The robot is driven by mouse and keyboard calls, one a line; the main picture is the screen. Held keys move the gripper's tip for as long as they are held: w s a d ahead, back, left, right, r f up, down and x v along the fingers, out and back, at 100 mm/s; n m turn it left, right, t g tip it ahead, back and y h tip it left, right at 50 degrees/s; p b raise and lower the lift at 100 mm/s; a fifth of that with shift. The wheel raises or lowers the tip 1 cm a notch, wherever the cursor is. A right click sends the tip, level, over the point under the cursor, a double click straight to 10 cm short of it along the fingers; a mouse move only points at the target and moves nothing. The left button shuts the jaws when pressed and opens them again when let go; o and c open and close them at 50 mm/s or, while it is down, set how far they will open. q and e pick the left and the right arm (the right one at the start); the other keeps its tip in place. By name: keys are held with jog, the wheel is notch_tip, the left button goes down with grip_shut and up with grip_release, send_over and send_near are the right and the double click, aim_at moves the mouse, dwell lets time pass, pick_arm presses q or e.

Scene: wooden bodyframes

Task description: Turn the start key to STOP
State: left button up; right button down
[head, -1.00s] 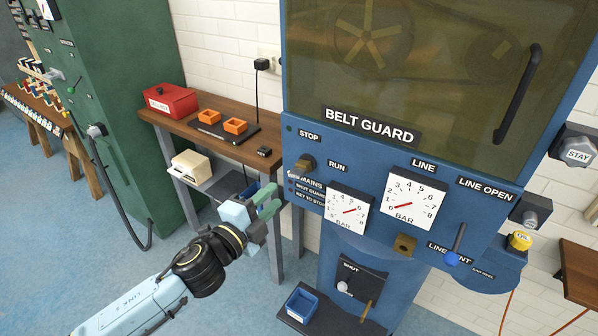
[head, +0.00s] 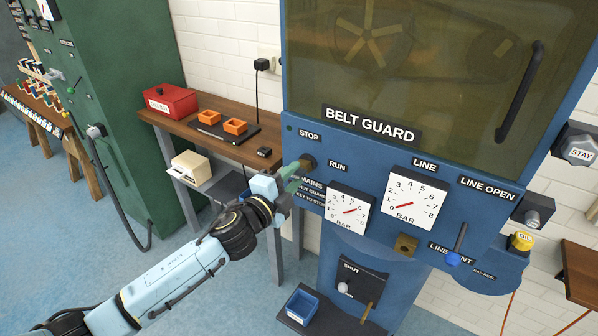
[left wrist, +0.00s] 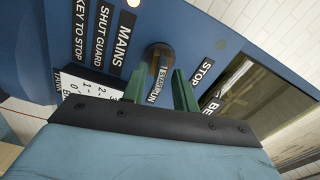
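The start key (head: 308,162) is a dark brass knob on the blue panel, between the STOP label (head: 309,135) and the RUN label (head: 337,168). It also shows in the left wrist view (left wrist: 159,57), just beyond the fingertips. My left gripper (head: 297,172) is at the key's lower left in the head view. In the left wrist view its two green fingers (left wrist: 158,80) stand apart with the key ahead between them. I cannot tell whether they touch it. The key's exact pointing direction is unclear. My right gripper is in neither view.
The belt guard window (head: 420,70) is above. A wooden bench (head: 160,120) with a red box (head: 170,100) and orange trays stands to the left. A blue-tipped lever (head: 456,245) is at the lower right.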

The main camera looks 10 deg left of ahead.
pick_arm(q)
grip_shut()
jog(key=n+p, duration=0.1)
jog(key=n, duration=0.4)
jog(key=shift+r+n, duration=0.1)
jog(key=shift+n, duration=0.2)
jog(key=n+p, duration=0.1)
jog(key=n, duration=0.2)
jog(key=shift+n, duration=0.3)
